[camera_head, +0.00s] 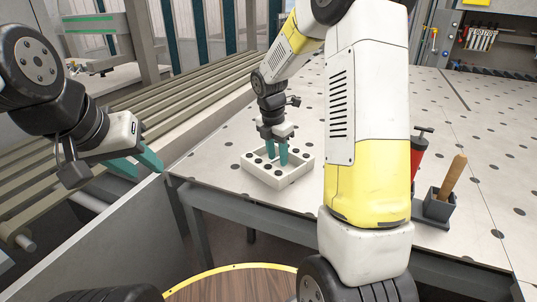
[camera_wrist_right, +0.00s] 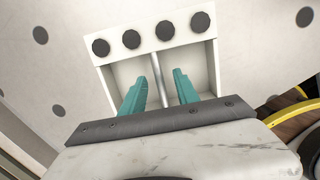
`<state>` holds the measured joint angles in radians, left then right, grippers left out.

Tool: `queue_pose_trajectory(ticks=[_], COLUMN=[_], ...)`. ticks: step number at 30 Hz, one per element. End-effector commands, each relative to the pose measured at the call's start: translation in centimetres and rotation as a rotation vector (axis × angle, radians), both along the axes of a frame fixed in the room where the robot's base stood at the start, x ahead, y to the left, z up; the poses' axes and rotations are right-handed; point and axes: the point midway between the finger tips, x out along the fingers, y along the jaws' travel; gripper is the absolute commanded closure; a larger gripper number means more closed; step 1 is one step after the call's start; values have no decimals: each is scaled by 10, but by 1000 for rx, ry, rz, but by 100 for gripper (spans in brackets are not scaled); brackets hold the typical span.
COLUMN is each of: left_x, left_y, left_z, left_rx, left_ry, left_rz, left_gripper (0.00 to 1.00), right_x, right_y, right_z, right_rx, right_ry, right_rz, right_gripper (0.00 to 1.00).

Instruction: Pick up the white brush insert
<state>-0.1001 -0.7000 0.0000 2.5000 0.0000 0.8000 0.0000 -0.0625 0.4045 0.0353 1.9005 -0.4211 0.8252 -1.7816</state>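The white brush insert (camera_head: 295,178) is a shallow white box near the table's left front edge, with black round spots along its rims. In the right wrist view, the white insert (camera_wrist_right: 117,57) shows a row of black round spots and a thin metal rod (camera_wrist_right: 160,80) across its middle. My right gripper (camera_head: 276,162) points down into the box. Its teal fingers (camera_wrist_right: 165,80) are apart, one on each side of the rod; I see no contact with it. My left gripper (camera_head: 148,174) is open and empty, away to the left of the table.
A grey holder (camera_head: 438,207) with a wooden handle (camera_head: 453,178) and a red tool (camera_head: 417,155) stand at the right on the perforated table (camera_head: 470,130). A slatted rack (camera_head: 190,105) lies left of the table. Behind the insert, the tabletop is clear.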

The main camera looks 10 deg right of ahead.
Motion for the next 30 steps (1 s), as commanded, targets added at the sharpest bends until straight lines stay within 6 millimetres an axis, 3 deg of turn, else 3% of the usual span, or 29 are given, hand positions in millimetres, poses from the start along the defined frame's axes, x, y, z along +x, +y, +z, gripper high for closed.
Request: queue_pose_trajectory(ticks=[27,28,30], left_x=[0,0,0], left_y=[0,0,0], left_z=[0,0,0], left_rx=[0,0,0], left_ry=[0,0,0], left_rz=[0,0,0], left_gripper=[64,64,64], right_x=[0,0,0], right_y=[0,0,0], right_z=[-4,-4,-4], right_rx=[0,0,0], right_ry=[-1,-1,-1], right_rz=[0,0,0], right_gripper=[63,65,79])
